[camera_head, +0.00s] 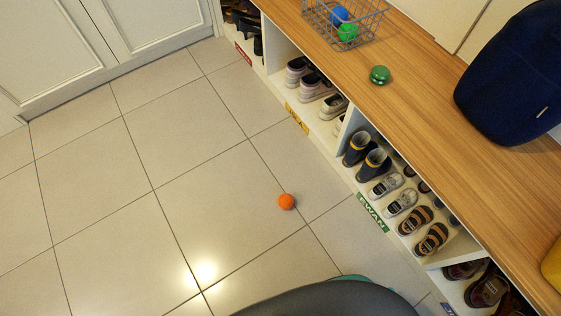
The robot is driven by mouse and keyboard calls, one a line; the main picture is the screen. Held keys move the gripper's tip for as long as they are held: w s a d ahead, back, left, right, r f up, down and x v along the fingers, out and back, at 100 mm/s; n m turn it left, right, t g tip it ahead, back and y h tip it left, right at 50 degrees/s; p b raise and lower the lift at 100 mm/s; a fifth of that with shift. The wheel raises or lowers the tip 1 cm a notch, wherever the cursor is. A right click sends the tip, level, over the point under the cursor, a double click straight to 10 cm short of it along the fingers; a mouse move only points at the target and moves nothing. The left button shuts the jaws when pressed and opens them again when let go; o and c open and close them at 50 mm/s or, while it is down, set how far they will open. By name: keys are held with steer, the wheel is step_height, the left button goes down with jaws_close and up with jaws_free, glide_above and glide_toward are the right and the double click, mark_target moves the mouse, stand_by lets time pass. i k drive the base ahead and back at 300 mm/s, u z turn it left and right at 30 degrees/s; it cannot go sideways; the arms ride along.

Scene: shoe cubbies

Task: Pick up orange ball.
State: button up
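The orange ball (286,202) lies on the pale tiled floor, near a tile seam, a little right of the middle of the view. It is in the open, apart from the shoe cubbies to its right. My gripper does not show in this view. A dark rounded shape with a teal edge fills the bottom of the picture, below the ball.
Shoe cubbies (346,119) with a wooden top (420,120) run along the right, holding several shoes. On top are a wire basket (372,27) with blue and green balls, a green ball (380,75) and a navy bag (515,80). The floor left of the ball is clear.

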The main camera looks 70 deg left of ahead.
mark_target(286, 201)
steer(key=u, duration=0.4)
steer(key=k, duration=0.5)
steer(key=u, duration=2.85)
